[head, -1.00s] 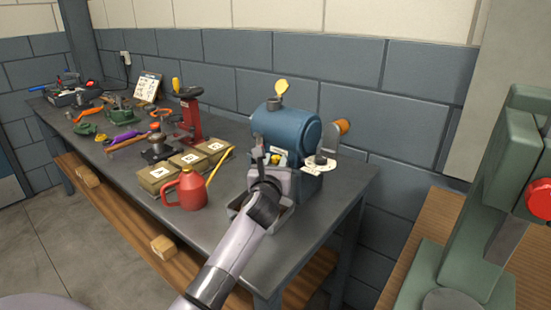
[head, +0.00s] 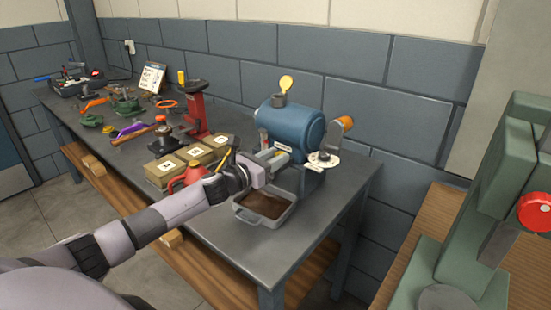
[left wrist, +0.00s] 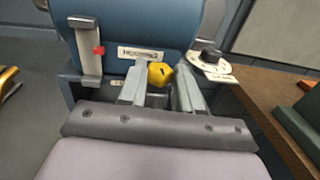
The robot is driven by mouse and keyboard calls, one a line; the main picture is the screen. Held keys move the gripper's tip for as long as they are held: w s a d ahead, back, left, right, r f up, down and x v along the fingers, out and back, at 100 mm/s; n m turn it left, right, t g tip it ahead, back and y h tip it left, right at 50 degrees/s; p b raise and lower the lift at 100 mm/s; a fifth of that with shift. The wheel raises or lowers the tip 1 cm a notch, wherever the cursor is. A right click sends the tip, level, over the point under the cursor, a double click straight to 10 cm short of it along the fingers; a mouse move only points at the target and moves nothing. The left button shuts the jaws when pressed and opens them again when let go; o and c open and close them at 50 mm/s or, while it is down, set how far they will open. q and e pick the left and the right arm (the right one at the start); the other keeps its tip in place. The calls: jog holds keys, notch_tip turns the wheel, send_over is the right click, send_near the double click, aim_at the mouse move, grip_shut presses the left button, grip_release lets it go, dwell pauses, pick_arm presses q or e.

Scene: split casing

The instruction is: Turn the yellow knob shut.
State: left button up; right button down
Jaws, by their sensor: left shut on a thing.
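The yellow knob (left wrist: 160,73) sits low on the front of the blue casing (left wrist: 130,35), just below a white label, with a dark mark on its face. In the left wrist view the two grey fingers of my left gripper (left wrist: 160,82) stand on either side of it, shut on it. In the head view my left gripper (head: 275,156) reaches in from the left at the casing's front (head: 290,124), and its fingers hide the knob there. My right gripper is not in view.
A grey tray (head: 240,213) with brown contents lies below my gripper. A red oil can (head: 188,178) and labelled boxes (head: 165,172) stand left, partly near my arm. A dial plate (head: 323,161) and orange-ended lever (head: 346,122) are at the casing's right.

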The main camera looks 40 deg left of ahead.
pick_arm(q)
jog(key=shift+a+m+h, duration=0.2)
jog(key=shift+m+h, duration=0.4)
jog(key=shift+h, duration=0.3)
jog(key=shift+g+h, duration=0.3)
jog(key=o, duration=1)
jog(key=shift+o, duration=0.2)
jog(key=shift+s, duration=0.1)
jog(key=b+v, duration=0.1)
jog(key=v, duration=0.6)
